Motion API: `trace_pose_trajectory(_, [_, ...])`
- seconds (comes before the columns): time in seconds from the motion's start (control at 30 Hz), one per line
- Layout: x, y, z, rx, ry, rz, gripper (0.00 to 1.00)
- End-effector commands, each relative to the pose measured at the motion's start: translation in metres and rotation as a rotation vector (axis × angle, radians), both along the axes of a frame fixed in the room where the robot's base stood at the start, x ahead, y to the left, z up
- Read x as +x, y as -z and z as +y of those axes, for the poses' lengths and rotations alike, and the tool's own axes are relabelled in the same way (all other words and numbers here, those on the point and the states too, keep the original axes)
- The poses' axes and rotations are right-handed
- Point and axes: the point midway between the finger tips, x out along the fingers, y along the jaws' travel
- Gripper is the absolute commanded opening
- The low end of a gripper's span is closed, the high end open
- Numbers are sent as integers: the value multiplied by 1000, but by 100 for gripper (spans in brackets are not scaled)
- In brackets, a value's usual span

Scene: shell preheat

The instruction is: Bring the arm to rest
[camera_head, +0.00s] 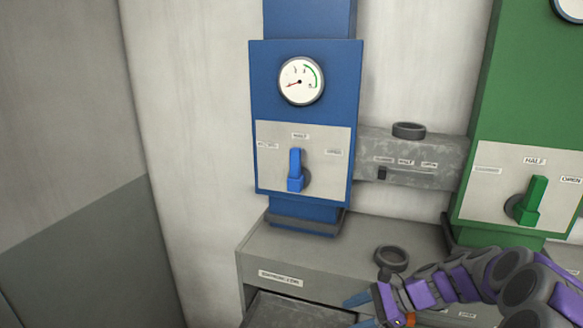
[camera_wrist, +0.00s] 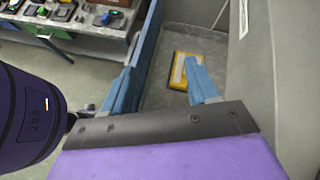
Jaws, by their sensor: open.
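My gripper (camera_head: 358,310) is at the bottom of the head view, in front of the grey cabinet and beside the open drawer at its front. My purple arm (camera_head: 455,283) reaches in from the lower right. In the wrist view the two blue fingers of my gripper (camera_wrist: 163,88) stand apart, with nothing between them. Past them lies a flat yellow-edged item (camera_wrist: 180,72) on a grey surface.
A green panel (camera_head: 495,100) is right. Dark rings lie on the cabinet (camera_head: 391,258) and ledge (camera_head: 408,130). A cluttered bench (camera_wrist: 85,18) shows upper left.

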Motion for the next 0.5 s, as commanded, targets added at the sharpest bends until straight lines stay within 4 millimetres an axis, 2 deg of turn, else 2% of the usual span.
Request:
trace_pose_trajectory(0.2, [-52,6,41,-112,-255,-125,59])
trace_pose_trajectory(0.37, [-102,16,64,-213,-464,-221,59])
trace_pose_trajectory(0.5, [-146,30,76,-308,-640,-295,59])
